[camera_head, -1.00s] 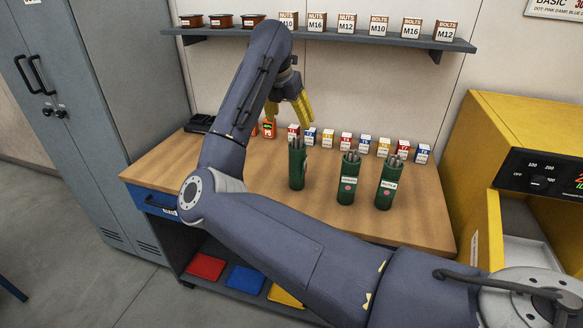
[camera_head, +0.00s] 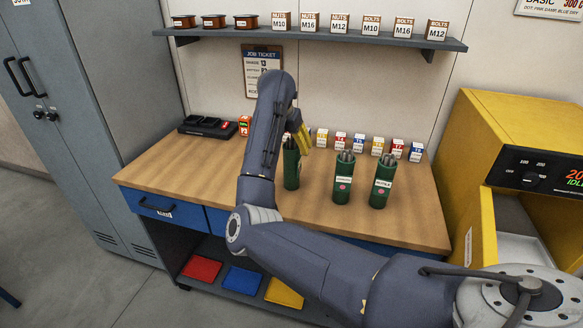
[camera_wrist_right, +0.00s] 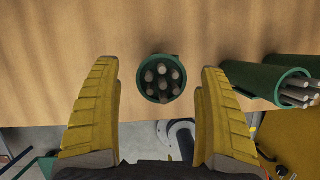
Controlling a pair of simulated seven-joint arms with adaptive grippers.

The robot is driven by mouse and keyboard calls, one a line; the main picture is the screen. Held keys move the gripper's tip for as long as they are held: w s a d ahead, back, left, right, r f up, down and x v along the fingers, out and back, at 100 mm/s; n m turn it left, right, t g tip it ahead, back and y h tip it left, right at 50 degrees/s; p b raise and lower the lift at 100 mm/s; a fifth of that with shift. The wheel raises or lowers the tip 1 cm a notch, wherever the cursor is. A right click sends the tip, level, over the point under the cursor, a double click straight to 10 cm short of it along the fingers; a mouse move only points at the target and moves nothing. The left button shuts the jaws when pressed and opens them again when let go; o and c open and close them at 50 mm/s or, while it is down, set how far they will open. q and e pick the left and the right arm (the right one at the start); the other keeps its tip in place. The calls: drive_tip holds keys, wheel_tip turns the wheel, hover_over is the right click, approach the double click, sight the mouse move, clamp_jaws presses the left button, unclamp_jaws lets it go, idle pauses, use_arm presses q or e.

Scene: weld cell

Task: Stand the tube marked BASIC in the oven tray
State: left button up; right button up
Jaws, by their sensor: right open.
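Three green tubes filled with grey rods stand upright on the workbench: a left tube (camera_head: 291,168), a middle tube (camera_head: 343,182) and a right tube (camera_head: 382,185). The middle and right tubes carry white labels and a pink dot; the lettering is too small to read. No label shows on the left tube. My right gripper (camera_head: 300,138) is open at the left tube's top. In the right wrist view its yellow fingers (camera_wrist_right: 158,80) lie either side of that tube's rod-filled mouth (camera_wrist_right: 160,78), apart from it. The oven tray (camera_head: 520,247) is partly visible inside the yellow oven. My left gripper is out of view.
The yellow oven (camera_head: 510,120) stands at the right of the wooden bench (camera_head: 210,165). Small labelled boxes (camera_head: 358,143) line the bench's back, with a dark charger-like device (camera_head: 205,127) at the left. A shelf (camera_head: 320,37) with boxes hangs above.

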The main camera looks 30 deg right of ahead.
sight(292, 167)
drive_tip(key=shift+x, duration=2.4)
drive_tip(key=shift+s, duration=0.2)
drive_tip(key=c, duration=1.5)
drive_tip(key=shift+c, duration=0.9)
